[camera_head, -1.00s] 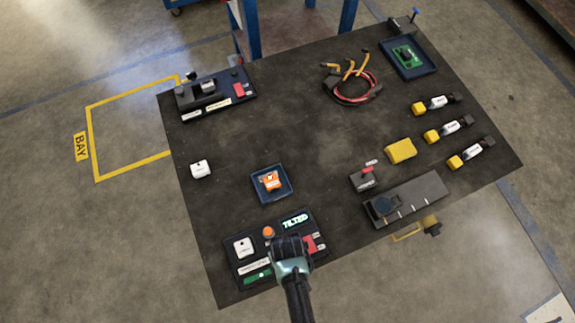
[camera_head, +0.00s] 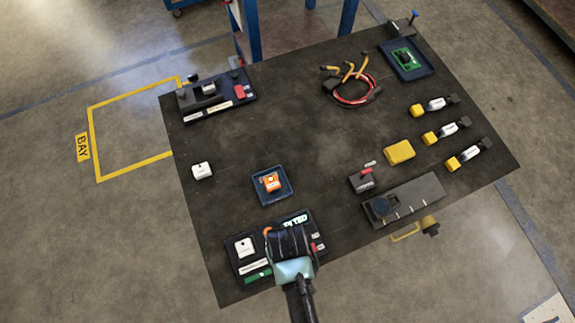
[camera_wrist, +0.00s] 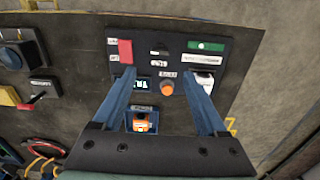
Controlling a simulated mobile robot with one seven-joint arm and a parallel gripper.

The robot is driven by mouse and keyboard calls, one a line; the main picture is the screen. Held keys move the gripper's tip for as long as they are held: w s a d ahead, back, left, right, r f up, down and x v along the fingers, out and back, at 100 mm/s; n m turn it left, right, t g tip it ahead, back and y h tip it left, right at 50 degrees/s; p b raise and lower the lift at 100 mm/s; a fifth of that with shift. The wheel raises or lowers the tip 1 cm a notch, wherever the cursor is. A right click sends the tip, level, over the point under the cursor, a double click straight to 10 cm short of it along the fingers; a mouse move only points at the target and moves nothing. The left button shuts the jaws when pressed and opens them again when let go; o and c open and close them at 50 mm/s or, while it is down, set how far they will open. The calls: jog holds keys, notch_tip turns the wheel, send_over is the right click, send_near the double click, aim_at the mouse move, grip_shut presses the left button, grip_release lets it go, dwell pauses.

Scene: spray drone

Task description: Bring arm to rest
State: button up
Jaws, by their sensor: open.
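My gripper (camera_head: 287,240) is above the front-left panel (camera_head: 238,291) of the dark table (camera_head: 320,150) in the head view and hides part of that panel. In the wrist view my gripper (camera_wrist: 162,78) has its two blue fingers spread wide apart, with nothing held between them. Below and between the fingers, the panel shows an orange knob (camera_wrist: 167,88), a red block (camera_wrist: 125,51), a green strip (camera_wrist: 206,46) and a lit display. A white block (camera_wrist: 203,82) sits on the panel, partly hidden by a finger.
A blue tray (camera_head: 287,198) holding an orange block (camera_head: 270,182) lies behind the panel. A grey fixture (camera_head: 425,192), a yellow block (camera_head: 399,152) and several yellow-capped cylinders stand right. Cables (camera_head: 352,90) lie at the back. The table's middle is mostly clear.

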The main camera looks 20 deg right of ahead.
notch_tip(320, 180, up, 2)
dwell(0.7)
